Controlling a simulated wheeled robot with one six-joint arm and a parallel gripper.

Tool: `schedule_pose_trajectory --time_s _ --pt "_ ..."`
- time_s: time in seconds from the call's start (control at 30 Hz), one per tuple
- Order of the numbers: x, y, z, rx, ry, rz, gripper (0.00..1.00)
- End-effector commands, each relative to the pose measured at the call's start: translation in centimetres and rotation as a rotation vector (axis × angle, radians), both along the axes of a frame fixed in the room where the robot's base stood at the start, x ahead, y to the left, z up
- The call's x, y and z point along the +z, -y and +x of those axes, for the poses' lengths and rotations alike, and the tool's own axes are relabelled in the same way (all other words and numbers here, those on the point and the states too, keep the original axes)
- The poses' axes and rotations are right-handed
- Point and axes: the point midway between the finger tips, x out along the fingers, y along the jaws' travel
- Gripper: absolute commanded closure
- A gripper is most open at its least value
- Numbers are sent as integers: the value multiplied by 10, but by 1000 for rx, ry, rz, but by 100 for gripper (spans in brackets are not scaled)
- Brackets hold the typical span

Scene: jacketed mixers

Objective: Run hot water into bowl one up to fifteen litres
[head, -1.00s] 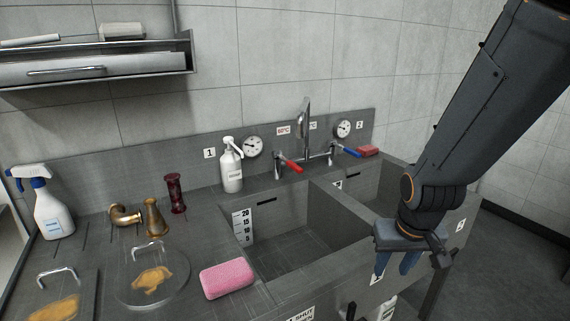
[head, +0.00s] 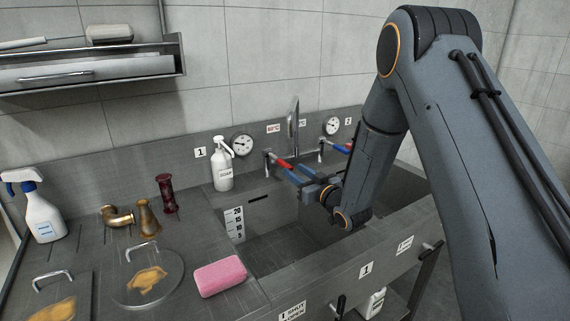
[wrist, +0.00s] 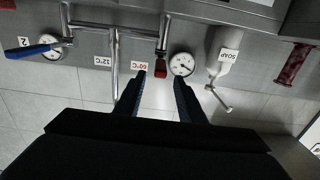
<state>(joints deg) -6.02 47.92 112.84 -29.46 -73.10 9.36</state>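Bowl one, the left basin (head: 270,199), has a white litre scale (head: 235,224) on its inner left wall. I see no water in its visible part; my arm hides much of the rest. The red hot lever (head: 282,161) is on the back ledge left of the upright spout (head: 294,118). In the wrist view the red lever (wrist: 161,70) lies between the tips of my gripper, beside the 60°C label (wrist: 140,66). My gripper (head: 287,170) is open, its fingertips close to the lever; touch cannot be told. The blue lever (head: 342,148) is to the right.
A soap bottle (head: 222,170) and a dial (head: 242,143) stand left of the red lever. A pink sponge (head: 220,276) lies by the basin's left edge. A black handle (head: 340,306) sits on the front panel near a partly hidden label (head: 292,311). Brass fittings (head: 148,218) are on the left counter.

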Motion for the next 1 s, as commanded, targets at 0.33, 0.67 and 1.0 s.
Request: schedule_pose_trajectory --time_s 0.33,0.67,1.0 --pt "1 -28 40 1 1 0 64" --pt "1 -42 61 0 1 0 64" --pt "0 -41 61 -1 1 -1 84"
